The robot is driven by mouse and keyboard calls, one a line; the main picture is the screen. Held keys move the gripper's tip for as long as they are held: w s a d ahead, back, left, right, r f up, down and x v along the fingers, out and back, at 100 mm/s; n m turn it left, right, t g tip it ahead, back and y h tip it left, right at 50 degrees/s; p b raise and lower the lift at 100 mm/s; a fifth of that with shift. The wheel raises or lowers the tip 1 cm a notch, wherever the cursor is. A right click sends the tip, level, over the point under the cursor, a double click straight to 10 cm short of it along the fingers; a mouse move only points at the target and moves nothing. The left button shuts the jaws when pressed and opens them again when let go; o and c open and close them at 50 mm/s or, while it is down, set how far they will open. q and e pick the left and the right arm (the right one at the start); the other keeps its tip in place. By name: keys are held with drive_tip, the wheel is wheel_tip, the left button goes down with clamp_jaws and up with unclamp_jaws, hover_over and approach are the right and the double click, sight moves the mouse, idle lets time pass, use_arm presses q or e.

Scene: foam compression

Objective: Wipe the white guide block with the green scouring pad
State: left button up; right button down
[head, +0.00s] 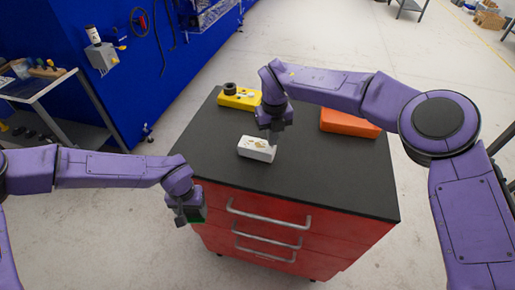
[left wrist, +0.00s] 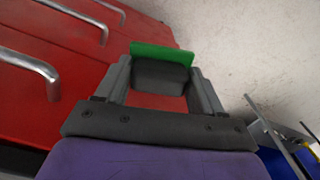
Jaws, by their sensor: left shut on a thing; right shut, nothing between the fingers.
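The white guide block (head: 256,149) lies on the dark top of the red cabinet, with a brownish patch on its upper face. My right gripper (head: 275,138) is shut and empty, pointing down at the block's right end; I cannot tell whether it touches it. My left gripper (head: 190,219) is off the cabinet's front left side, lower than the top. It is shut on the green scouring pad (head: 201,215). In the left wrist view the pad (left wrist: 160,50) shows as a green strip beyond a dark grey body between the fingers (left wrist: 161,80).
On the cabinet top (head: 330,185) a yellow block (head: 240,98) with a black round part stands at the back left. An orange box (head: 349,123) lies at the back right. The front of the top is clear. Drawer handles (head: 268,216) stick out from the red front.

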use_arm(q)
wheel_tip(320, 180, up, 4)
drive_tip(key=p, duration=0.4)
drive_tip(key=shift+r, duration=0.2)
use_arm(e)
wheel_tip(320, 180, up, 6)
drive_tip(key=shift+f, duration=0.1)
use_arm(q)
drive_tip(key=shift+f, duration=0.15)
